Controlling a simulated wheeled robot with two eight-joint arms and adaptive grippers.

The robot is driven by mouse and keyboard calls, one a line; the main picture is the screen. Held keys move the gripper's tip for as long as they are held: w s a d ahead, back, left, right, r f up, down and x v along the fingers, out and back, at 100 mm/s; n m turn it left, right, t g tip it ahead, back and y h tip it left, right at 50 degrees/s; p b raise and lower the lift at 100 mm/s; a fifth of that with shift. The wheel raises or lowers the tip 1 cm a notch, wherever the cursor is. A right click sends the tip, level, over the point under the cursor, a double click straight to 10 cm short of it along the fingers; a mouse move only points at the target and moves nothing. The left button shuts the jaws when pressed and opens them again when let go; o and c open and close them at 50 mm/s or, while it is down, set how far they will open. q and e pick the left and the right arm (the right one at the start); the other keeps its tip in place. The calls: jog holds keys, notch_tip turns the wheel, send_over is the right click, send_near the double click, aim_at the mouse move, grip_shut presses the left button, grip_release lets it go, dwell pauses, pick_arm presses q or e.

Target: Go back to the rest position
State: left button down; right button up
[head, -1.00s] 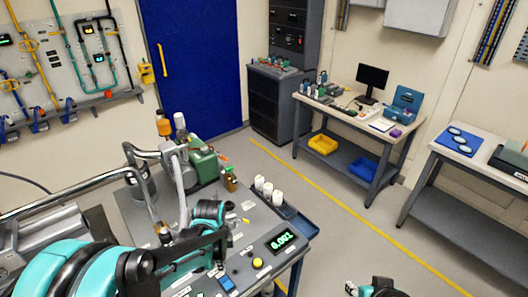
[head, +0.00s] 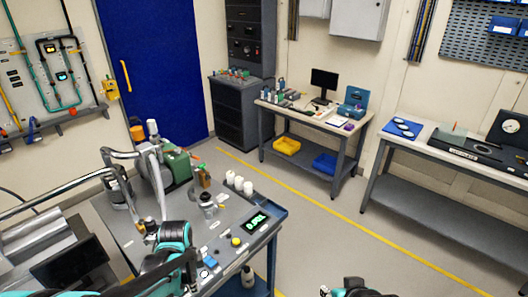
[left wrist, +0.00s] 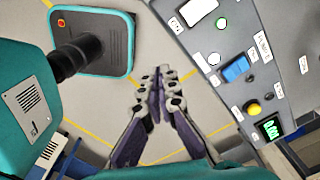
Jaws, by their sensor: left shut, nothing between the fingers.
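My left gripper (left wrist: 160,82) is shut and empty in the left wrist view, its two dark fingers together over the floor. It is to the left of the grey control panel (left wrist: 215,42) and apart from it. In the head view my left arm comes in at the bottom left, in front of the grey bench (head: 222,238); the fingers are hard to make out there. Part of my right arm, dark with teal, shows at the bottom edge of the head view, and its fingers cannot be made out clearly.
On the bench are a clear jar (head: 207,205), a green container (head: 177,164), white bottles (head: 239,184) and a lit display (head: 258,221). Steel pipes (head: 120,155) rise at its left. Floor (head: 330,235) is free right of the bench, before two tables.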

pick_arm(q)
jog(key=s+d+r+n+t+b, duration=0.2)
jog(key=s+n+t+b, duration=0.5)
jog(key=n, duration=0.7)
jog(key=shift+d+r+b, duration=0.15)
jog(key=shift+d+b, duration=0.35)
jog(key=shift+b, duration=0.7)
pick_arm(e)
notch_tip(320, 180, down, 10)
jog(key=w, duration=0.1)
